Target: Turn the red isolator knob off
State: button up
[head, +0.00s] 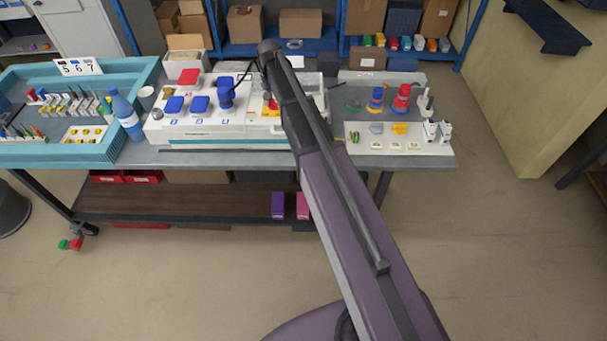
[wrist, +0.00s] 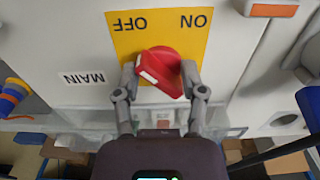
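The red isolator knob (wrist: 164,71) sits on a yellow plate (wrist: 126,42) marked OFF and ON, which appears upside down in the wrist view. The knob's bar lies slanted, with a white mark on its left end. My gripper (wrist: 159,74) has one finger on each side of the knob, its fingertips close against the plate. The fingers are partly closed; whether both press on the knob I cannot tell. In the head view the yellow plate (head: 270,108) shows small beside my arm, on the white socket box (head: 207,129); the arm hides part of the box.
The box stands on a grey bench with blue plugs (head: 200,104) and a red cover (head: 189,77). A blue bottle (head: 126,115) and teal tray (head: 60,152) are at left. The floor in front is clear.

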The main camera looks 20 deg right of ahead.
jog(key=m, duration=0.4)
jog(key=shift+a+m, duration=0.15)
jog(key=shift+m, duration=0.15)
jog(key=m, duration=0.4)
jog(key=shift+w+a, duration=0.1)
notch_tip(320, 180, up, 14)
jog(key=p, duration=1.4)
jog(key=s+f+n+b, duration=0.6)
jog(key=s+f+b, duration=0.3)
jog(key=s, duration=0.6)
jog(key=s+d+f+n+b, duration=0.1)
jog(key=s+f+n+b, duration=0.4)
jog(key=s+f+b, duration=0.4)
jog(key=shift+s+d+n, duration=0.15)
jog(key=shift+s+n, duration=0.25)
jog(key=shift+s, duration=2.7)
